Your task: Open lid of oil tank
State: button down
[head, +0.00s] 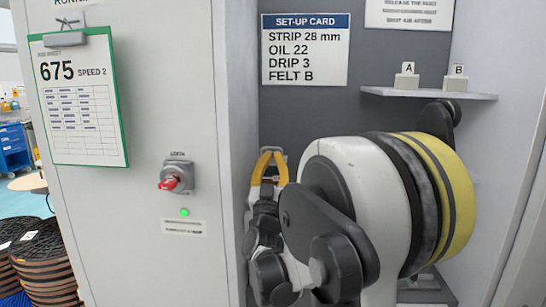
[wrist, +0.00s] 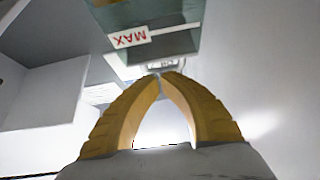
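A tank-like box with a dark greenish face and a white label reading MAX in red (wrist: 131,37), upside down, is at the top of the wrist view; I take it to be the oil tank (wrist: 172,18). I cannot make out its lid. My gripper (wrist: 160,75) has its two yellow fingers arched together, tips meeting just below the box, beside a small pale metal part (wrist: 150,67). Whether the tips touch that part is unclear. In the head view my gripper (head: 270,152) points up inside the bay, left of my arm links. The tank is not visible there.
The bay's left wall (head: 235,150) is close to my gripper. A set-up card (head: 305,50) hangs on the back panel. A shelf (head: 428,94) holds blocks A and B at right. A red knob (head: 170,182) and green light (head: 184,212) are on the cabinet front.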

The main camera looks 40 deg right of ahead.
jog(key=shift+x, duration=0.8)
jog(key=shift+r, duration=0.1)
jog(key=shift+w+r+g+y+p, duration=0.1)
jog(key=shift+r+g+y+p, duration=0.2)
jog(key=shift+p, duration=0.5)
